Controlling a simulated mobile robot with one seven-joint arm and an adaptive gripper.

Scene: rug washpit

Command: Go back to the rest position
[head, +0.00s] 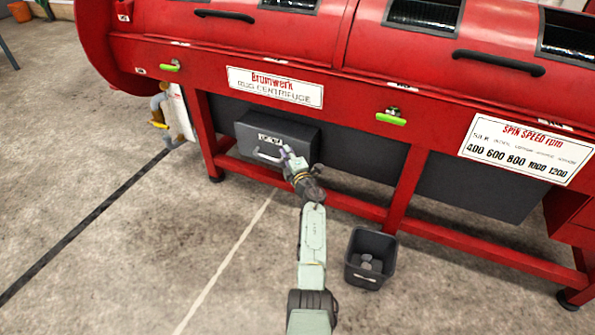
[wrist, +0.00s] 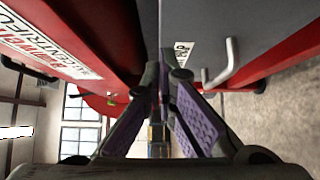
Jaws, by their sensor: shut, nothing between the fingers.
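My gripper (head: 287,151) is at the end of my outstretched arm, in front of the red rug centrifuge. It is beside the right end of the pale handle (head: 267,154) on a dark grey drawer box (head: 292,128) under the machine. In the wrist view the fingers (wrist: 166,62) come together at their tips with nothing between them. The bar handle (wrist: 228,65) shows there to the right of the fingertips, apart from them. I cannot tell from the head view whether the gripper touches the drawer front.
The red centrifuge (head: 180,45) spans the back, with red legs and a low crossbar (head: 470,252). A black bin (head: 385,243) with a few greyish pieces inside stands on the floor right of my arm. The concrete floor (head: 130,250) at left is clear.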

